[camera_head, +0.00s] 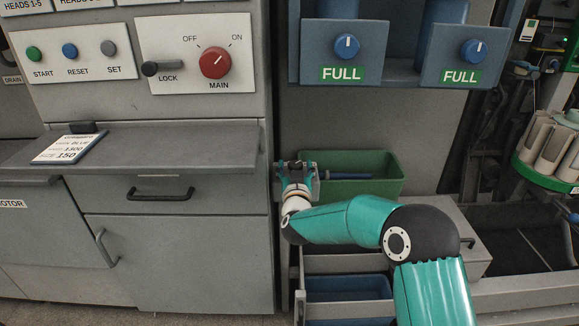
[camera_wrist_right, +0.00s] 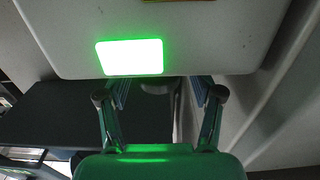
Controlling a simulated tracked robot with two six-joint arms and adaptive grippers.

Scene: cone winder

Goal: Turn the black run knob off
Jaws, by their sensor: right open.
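No knob labelled run shows in the head view. In the right wrist view, a pale panel (camera_wrist_right: 225,45) with a lit green rectangular lamp (camera_wrist_right: 128,57) fills the top. A small dark rounded shape (camera_wrist_right: 157,86) lies below the panel's lower edge, between my fingers; I cannot tell whether it is the run knob. My right gripper (camera_wrist_right: 160,92) is open, its fingers spread either side of that shape, with no visible contact. In the head view my right gripper (camera_head: 296,168) is at the left end of a green bin. My left gripper is not in view.
The head view shows a red MAIN knob (camera_head: 215,63), a black LOCK handle (camera_head: 163,67), and blue knobs (camera_head: 347,47) above FULL labels. A grey shelf (camera_head: 185,148) juts out left of my right gripper. The green bin (camera_head: 380,186) holds a blue rod.

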